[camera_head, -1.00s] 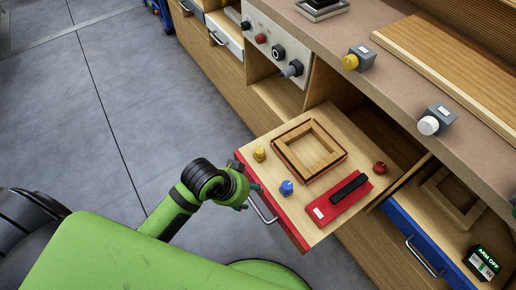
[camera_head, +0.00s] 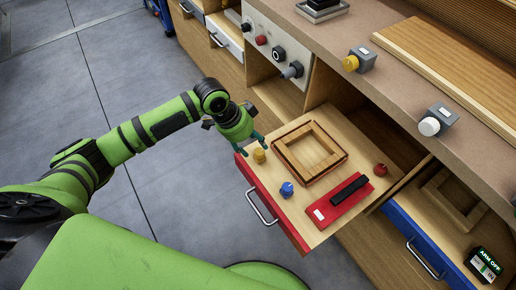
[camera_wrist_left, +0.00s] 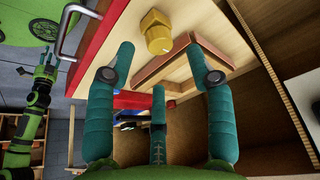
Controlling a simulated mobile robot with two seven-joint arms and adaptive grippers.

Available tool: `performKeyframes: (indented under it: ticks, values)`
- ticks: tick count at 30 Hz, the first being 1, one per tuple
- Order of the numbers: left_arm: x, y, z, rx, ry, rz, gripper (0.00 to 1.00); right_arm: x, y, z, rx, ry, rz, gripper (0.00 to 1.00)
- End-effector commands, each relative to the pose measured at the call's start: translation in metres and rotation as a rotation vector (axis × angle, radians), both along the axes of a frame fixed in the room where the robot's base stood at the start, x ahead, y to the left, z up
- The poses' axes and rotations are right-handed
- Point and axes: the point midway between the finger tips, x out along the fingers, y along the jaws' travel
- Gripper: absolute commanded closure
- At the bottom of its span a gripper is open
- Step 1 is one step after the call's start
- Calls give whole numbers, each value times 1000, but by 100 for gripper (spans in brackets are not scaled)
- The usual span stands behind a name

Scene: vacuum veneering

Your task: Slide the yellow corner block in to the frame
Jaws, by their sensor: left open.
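The yellow corner block (camera_head: 259,155) stands on the open drawer's wooden top, near its left corner, apart from the frame. The wooden frame (camera_head: 291,145) lies flat to its right on the same surface. My left gripper (camera_head: 254,143) is open and empty, with its fingers just above and beside the yellow block. My right gripper is not in view.
A blue knob-like block (camera_head: 287,190), a red one (camera_head: 380,169) and a red tray (camera_head: 325,211) with a black bar share the drawer surface. The drawer handle (camera_head: 262,207) juts out in front. A blue-fronted drawer (camera_head: 412,240) is open at the right.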

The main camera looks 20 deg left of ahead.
Motion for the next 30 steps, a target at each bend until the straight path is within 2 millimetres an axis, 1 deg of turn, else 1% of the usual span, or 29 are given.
performKeyframes:
  ticks: [1,3,6,9,13,19,20,21,23,24,30]
  values:
    - [1,-4,-9,-1,2,0,46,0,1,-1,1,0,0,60]
    - [3,-8,-19,-2,1,0,46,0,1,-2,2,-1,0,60]
    - [6,-12,-31,-1,0,1,46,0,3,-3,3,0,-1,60]
    - [8,-14,-39,-1,0,0,46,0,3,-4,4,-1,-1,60]
    - [9,-16,-43,0,-1,0,46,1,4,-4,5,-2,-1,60]
    - [9,-16,-43,0,-2,0,46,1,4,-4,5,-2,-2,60]
    - [9,-16,-43,0,-2,0,54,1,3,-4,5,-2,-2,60]
    - [9,-16,-43,0,-2,1,70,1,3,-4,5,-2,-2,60]
    - [9,-16,-43,0,-2,1,94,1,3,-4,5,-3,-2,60]
    - [9,-16,-43,0,-2,1,100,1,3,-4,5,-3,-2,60]
    - [11,-19,-42,-2,-2,0,100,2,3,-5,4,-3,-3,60]
